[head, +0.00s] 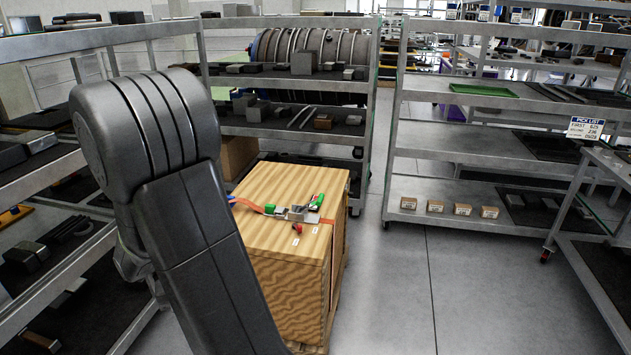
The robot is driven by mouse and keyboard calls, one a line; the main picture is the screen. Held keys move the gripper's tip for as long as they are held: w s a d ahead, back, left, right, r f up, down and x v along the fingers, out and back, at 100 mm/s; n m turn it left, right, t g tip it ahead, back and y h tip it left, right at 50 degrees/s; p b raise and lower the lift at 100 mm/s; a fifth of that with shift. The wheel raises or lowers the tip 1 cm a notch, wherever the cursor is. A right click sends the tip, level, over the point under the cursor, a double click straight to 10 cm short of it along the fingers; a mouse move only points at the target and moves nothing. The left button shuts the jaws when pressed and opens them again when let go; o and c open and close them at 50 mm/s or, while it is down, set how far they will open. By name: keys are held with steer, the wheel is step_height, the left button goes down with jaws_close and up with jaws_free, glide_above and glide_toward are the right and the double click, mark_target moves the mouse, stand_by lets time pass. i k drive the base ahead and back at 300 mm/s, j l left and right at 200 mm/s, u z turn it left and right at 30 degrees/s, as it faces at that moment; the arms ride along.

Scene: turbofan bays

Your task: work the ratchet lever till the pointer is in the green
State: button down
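A wooden crate (292,262) stands on the floor at the middle, just right of my arm. An orange strap (250,206) runs across its top. A small grey metal ratchet (297,214) sits on the strap near the crate's front right part. A green piece (316,202) shows at the ratchet's right and another green piece (270,208) at its left. A tiny red mark (298,227) shows just in front of it. The pointer is too small to make out. My arm covers the crate's left side, and my gripper does not show.
Grey shelf racks stand at the left (95,40), behind the crate (285,87) and at the right (480,160). A cart with a pick-list sign (585,128) stands at the far right. The grey floor (410,300) right of the crate is clear.

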mark_target(319, 200)
steer(key=i+l+u, duration=0.1)
steer(key=i+l, duration=0.2)
steer(key=i+l+u, duration=0.1)
steer(key=i+l, duration=0.2)
steer(key=i+l+u, duration=0.1)
steer(key=i+l, duration=0.2)
steer(key=i+l+u, duration=0.1)
steer(key=i+l, duration=0.15)
steer(key=l, duration=0.25)
steer(key=i+l+u, duration=0.1)
steer(key=i+l, duration=0.15)
steer(key=l, duration=0.15)
steer(key=i+l+u, duration=0.1)
steer(key=i+l, duration=0.15)
steer(key=l, duration=0.2)
steer(key=i+l+u, duration=0.1)
steer(key=i+l, duration=0.15)
steer(key=l, duration=0.2)
steer(key=i+l+u, duration=0.1)
steer(key=l, duration=0.35)
steer(key=i, duration=0.1)
